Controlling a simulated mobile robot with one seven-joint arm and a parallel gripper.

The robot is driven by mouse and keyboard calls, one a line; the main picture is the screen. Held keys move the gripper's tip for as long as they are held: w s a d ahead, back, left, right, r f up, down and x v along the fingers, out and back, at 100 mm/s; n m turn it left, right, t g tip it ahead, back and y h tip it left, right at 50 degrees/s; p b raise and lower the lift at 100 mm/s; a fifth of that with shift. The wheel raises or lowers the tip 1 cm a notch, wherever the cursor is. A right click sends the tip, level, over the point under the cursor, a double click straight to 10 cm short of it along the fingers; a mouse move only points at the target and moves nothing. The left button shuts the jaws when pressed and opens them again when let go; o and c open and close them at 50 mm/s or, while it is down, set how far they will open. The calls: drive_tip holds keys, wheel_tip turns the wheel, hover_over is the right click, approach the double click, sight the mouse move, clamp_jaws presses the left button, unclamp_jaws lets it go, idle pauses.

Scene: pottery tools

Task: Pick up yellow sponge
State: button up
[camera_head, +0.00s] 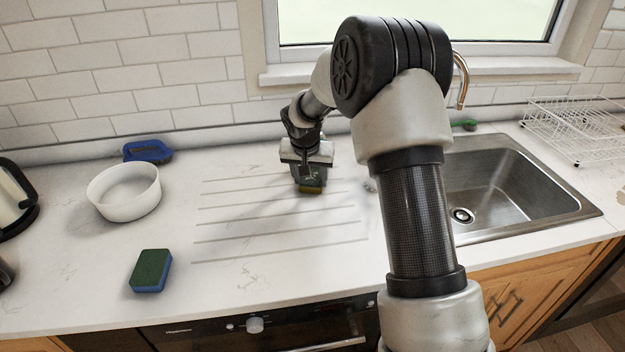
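The yellow sponge (311,190) is a small block with a yellow lower side and a dark green part above it. It shows at the lower end of my gripper (309,178), over the grooved drainer area of the white counter. My gripper points down, and its fingertips are at the sponge. The fingers and the upper part of the sponge overlap in the picture, so I cannot tell whether the fingers are closed on it. I also cannot tell whether the sponge touches the counter.
A green and blue sponge (151,271) lies at the front left. A white bowl (125,203) and a blue brush (148,151) stand behind it. A kettle (14,200) is at the far left. The sink (515,185) and a wire dish rack (580,125) are right. The front middle counter is clear.

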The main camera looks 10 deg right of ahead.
sight(310, 182)
drive_tip(key=shift+r, duration=0.15)
drive_tip(key=shift+r, duration=0.7)
wheel_tip(310, 182, up, 2)
drive_tip(key=shift+r, duration=0.1)
drive_tip(key=s+a+b, duration=0.1)
drive_tip(key=s+a, duration=0.1)
drive_tip(key=s, duration=0.3)
drive_tip(key=s+a, duration=0.2)
drive_tip(key=s, duration=0.4)
drive_tip(key=s+a+b, duration=0.1)
drive_tip(key=s+a, duration=0.1)
drive_tip(key=s, duration=0.4)
drive_tip(key=shift+a+f+b, duration=0.1)
drive_tip(key=shift+f+b, duration=0.1)
drive_tip(key=shift+b, duration=0.1)
